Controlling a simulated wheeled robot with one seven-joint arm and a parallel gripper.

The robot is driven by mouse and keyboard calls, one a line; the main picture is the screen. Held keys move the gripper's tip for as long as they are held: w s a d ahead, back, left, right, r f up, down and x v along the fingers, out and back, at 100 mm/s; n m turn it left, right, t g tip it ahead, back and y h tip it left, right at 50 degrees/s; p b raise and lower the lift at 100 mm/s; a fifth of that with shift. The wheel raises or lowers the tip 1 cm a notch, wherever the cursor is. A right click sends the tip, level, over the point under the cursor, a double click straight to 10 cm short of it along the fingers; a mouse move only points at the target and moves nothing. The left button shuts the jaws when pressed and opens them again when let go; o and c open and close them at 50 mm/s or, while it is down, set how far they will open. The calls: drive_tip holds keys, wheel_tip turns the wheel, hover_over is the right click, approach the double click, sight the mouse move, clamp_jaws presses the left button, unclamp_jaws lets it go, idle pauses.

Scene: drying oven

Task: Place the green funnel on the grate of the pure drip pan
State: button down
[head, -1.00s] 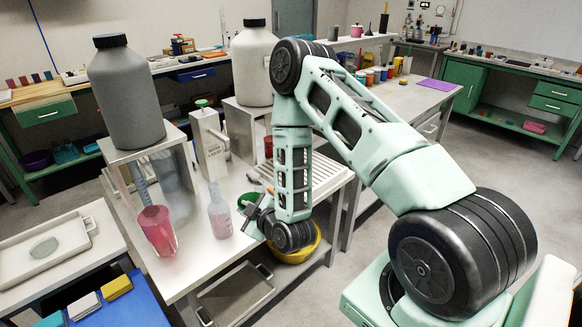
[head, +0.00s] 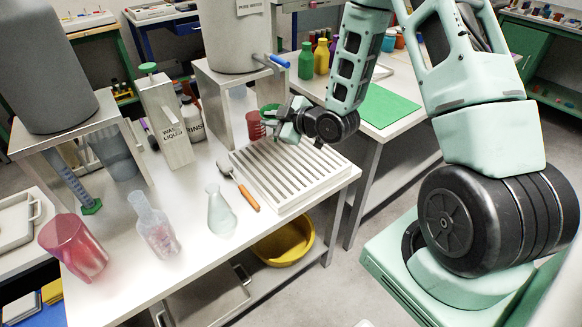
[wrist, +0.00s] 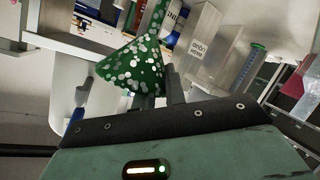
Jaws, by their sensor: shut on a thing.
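The green funnel (wrist: 140,62), dotted with pale specks, is between my gripper's fingers in the wrist view, its wide end nearest the gripper. In the head view only a small part of the funnel (head: 270,108) shows. My gripper (head: 283,120) is shut on it, near the back edge of the white drip pan (head: 252,190) with its slatted grate. The pan lies on the table below the large bottle labelled pure water (head: 235,40). The visible slats are bare. I cannot tell how high the funnel is above them.
A red beaker (head: 257,126) stands close to my gripper, behind the pan. A spoon with an orange handle (head: 245,195) lies along the pan's left side. A flask (head: 219,212), a clear bottle (head: 155,225) and a pink beaker (head: 75,247) stand further left.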

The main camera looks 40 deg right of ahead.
drive_tip(key=s+d+n+g+y+b, duration=0.2)
drive_tip(key=s+d+n+y+b, duration=0.1)
drive_tip(key=s+d+y+b, duration=0.25)
drive_tip(key=shift+h, duration=0.95)
drive_tip(key=f+b, duration=0.1)
drive_tip(key=f, duration=0.2)
drive_tip(key=f+b, duration=0.1)
drive_tip(key=f, duration=0.2)
drive_tip(key=f+b, duration=0.1)
drive_tip(key=f, duration=0.3)
drive_tip(key=shift+w+d+f, duration=0.1)
drive_tip(key=shift+w+d, duration=0.15)
drive_tip(key=shift+d, duration=0.1)
drive_tip(key=shift+f, duration=0.1)
drive_tip(key=shift+f, duration=0.15)
drive_tip(key=c, duration=1.5)
unclamp_jaws()
drive_tip(key=shift+o, duration=0.2)
